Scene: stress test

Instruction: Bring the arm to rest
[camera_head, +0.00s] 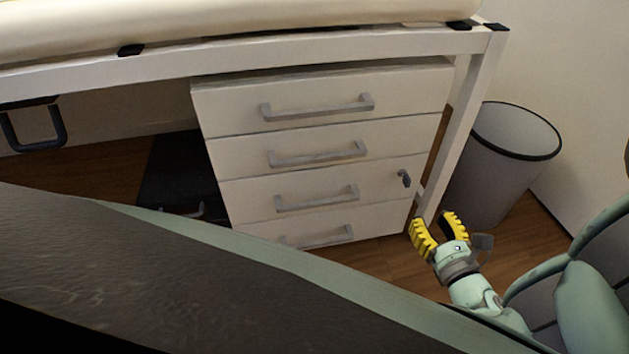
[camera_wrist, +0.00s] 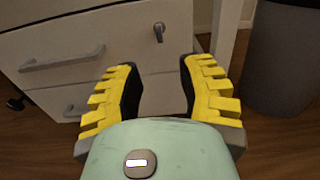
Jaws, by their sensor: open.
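My gripper (camera_head: 440,232) has yellow ridged fingers and is open, with nothing between them. In the head view it is at the lower right, in front of the right side of a white drawer cabinet (camera_head: 385,190). My pale green arm (camera_head: 595,300) reaches in from the right edge. In the wrist view my gripper (camera_wrist: 158,85) points toward the cabinet's lower right part (camera_wrist: 125,40), with a clear gap between the fingers. A lock with a key (camera_wrist: 159,32) shows beyond the fingertips. I cannot tell the exact distance to the cabinet.
A white desk frame (camera_head: 330,47) runs over the cabinet, and its leg (camera_head: 455,140) stands right of it. A grey bin (camera_head: 490,165) stands behind my gripper to the right. Wooden floor (camera_head: 385,262) is bare in front of the cabinet. A white wall (camera_head: 580,80) closes the right side.

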